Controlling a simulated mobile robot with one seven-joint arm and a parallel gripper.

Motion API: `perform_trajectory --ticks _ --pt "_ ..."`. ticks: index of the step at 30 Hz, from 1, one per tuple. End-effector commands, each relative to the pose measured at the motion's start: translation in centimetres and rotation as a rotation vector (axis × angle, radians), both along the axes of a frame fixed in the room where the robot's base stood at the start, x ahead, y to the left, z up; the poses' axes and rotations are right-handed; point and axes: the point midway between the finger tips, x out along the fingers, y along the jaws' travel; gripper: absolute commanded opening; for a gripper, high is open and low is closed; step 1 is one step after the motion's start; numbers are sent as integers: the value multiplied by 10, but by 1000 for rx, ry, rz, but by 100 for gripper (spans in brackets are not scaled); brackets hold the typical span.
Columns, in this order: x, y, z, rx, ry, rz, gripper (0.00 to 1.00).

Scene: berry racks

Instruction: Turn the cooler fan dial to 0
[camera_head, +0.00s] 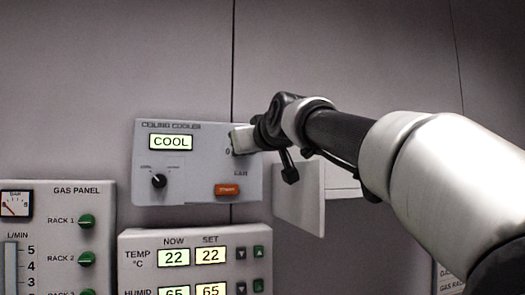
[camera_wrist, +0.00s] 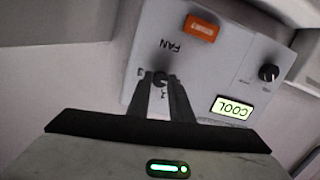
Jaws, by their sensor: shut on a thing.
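The ceiling cooler panel (camera_head: 198,190) is a pale box on the wall, with a lit COOL display (camera_head: 170,142). It shows upside down in the wrist view (camera_wrist: 205,72). My gripper (camera_head: 236,140) reaches its right side from the right. In the wrist view its two dark fingers (camera_wrist: 160,82) are shut on the small dark fan dial (camera_wrist: 160,77), beside the FAN label. The fingers cover much of the dial and its marks, so I cannot tell its setting. In the head view the dial is hidden behind my gripper.
The panel also has a black mode knob (camera_head: 159,181) at lower left and an orange switch (camera_head: 228,189) below the fan dial. A temperature and humidity panel (camera_head: 195,240) sits just below. A gas panel (camera_head: 60,210) with green knobs is at left.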

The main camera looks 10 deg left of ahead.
Motion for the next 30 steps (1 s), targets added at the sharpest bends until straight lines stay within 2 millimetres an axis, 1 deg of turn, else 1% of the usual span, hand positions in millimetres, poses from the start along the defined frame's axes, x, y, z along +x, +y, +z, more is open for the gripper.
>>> perform_trajectory --ticks 5,6,8,9,17,21,23,26,30 --pt "0 0 0 -1 0 0 0" --pt "0 0 0 -1 0 0 21" --pt "0 0 0 -1 0 0 31" --pt "0 0 0 -1 0 0 38" --pt "0 0 0 0 0 0 38" --pt "-5 -4 0 0 -1 -2 38" --pt "-12 -8 1 2 -2 -2 38" --pt "-28 -17 1 1 -3 -4 38" --pt "-58 -33 5 1 -5 -3 38"
